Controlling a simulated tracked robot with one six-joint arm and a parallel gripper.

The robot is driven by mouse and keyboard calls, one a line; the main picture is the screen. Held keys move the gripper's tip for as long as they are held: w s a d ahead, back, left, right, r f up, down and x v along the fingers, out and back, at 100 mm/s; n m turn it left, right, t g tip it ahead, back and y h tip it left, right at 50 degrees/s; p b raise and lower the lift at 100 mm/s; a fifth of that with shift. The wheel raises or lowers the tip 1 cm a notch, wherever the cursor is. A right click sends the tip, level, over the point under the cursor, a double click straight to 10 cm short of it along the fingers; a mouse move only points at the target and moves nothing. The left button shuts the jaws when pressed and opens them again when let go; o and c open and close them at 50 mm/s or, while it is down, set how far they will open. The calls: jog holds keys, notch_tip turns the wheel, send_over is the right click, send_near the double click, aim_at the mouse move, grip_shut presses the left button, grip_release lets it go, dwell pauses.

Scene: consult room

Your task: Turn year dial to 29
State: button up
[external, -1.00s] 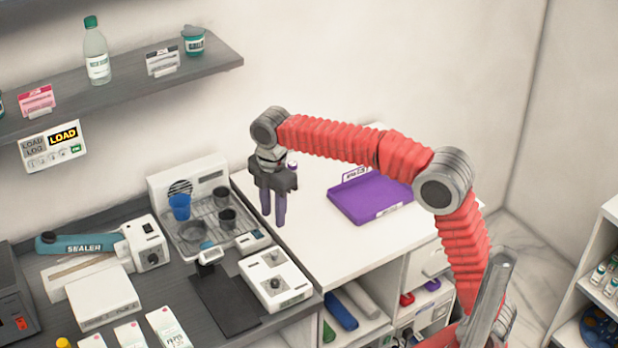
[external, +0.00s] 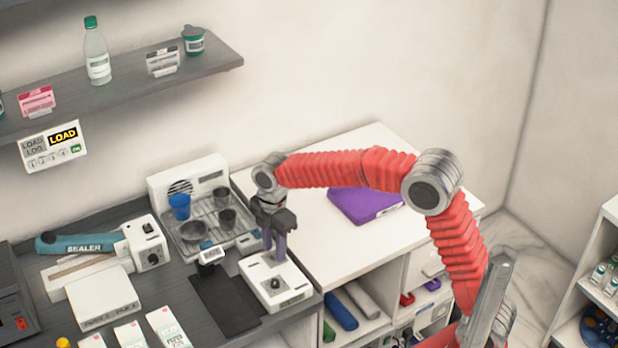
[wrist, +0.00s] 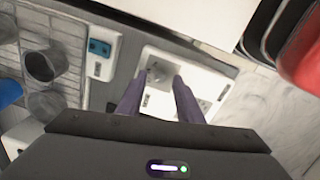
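A white dial box (external: 274,283) stands at the right end of the dark counter. Its front dark knob (external: 275,283) shows in the external view; the rear part of the box is behind my fingers. My gripper (external: 275,256) points down over the rear part of the box, its purple fingers apart and empty. The dial markings and labels are too small to read.
A dark pad (external: 228,303) and a small white device (external: 211,255) lie left of the box. A machine with cups (external: 205,213) stands behind. A white cabinet top (external: 330,250) is to the right, with a purple tray (external: 365,203).

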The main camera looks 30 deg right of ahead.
jog(key=shift+f, duration=0.5)
grip_shut()
